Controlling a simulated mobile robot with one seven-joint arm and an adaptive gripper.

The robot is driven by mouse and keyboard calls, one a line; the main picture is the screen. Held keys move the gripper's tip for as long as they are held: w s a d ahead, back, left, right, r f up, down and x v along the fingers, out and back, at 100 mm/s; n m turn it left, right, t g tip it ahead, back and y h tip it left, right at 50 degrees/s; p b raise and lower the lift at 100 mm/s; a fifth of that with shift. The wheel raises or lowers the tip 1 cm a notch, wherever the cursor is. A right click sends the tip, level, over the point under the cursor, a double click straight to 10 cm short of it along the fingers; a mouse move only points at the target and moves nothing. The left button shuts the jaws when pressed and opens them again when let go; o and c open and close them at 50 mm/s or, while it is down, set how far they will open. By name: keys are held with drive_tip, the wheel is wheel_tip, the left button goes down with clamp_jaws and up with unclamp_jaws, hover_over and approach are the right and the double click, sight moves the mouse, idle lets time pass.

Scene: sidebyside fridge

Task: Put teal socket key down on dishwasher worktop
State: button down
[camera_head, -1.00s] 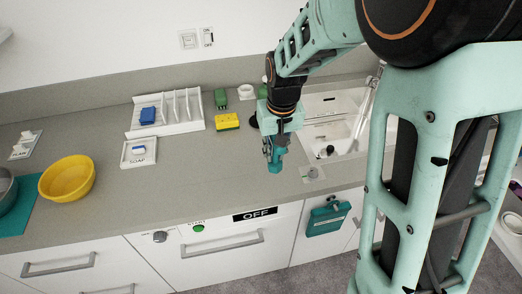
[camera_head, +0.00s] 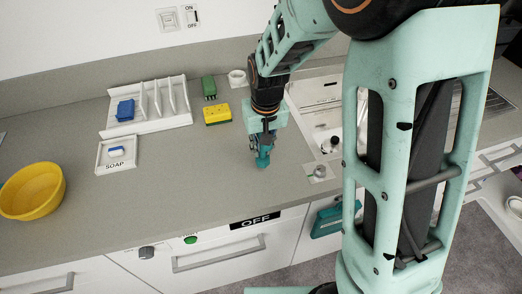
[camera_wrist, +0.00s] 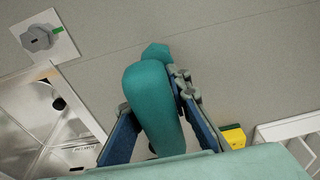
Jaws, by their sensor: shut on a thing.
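My gripper (camera_head: 262,148) is over the grey worktop (camera_head: 200,185), above the white dishwasher front (camera_head: 220,255) marked OFF. It is shut on the teal socket key (camera_wrist: 155,100), which also shows at the gripper's tip in the head view (camera_head: 262,161). In the wrist view the key lies between the two blue-grey fingers, its hexagonal end pointing away from the gripper. The key's end is close to the worktop; I cannot tell whether it touches.
The sink (camera_head: 318,115) is to the right, with a small knob plate (camera_head: 320,172) at its front. A yellow-green sponge (camera_head: 217,114), a white rack (camera_head: 147,108) and a soap tray (camera_head: 116,154) stand left. A yellow bowl (camera_head: 32,190) is far left. Worktop in front of the soap tray is clear.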

sight(263, 148)
drive_tip(key=shift+s+d+f, duration=0.1)
drive_tip(key=shift+f, duration=0.6)
drive_tip(key=shift+f+b, duration=0.25)
drive_tip(key=shift+b, duration=0.15)
drive_tip(key=c, duration=1.8)
unclamp_jaws()
drive_tip(key=shift+r, duration=0.15)
drive_tip(key=shift+r+p, duration=0.25)
drive_tip(key=shift+p, duration=0.1)
drive_tip(key=r, duration=0.4)
drive_tip(key=s+r, duration=0.1)
drive_tip(key=r, duration=0.6)
drive_tip(key=shift+s+d+r, duration=0.25)
drive_tip(key=shift+s+r, duration=0.05)
drive_tip(key=shift+s, duration=0.05)
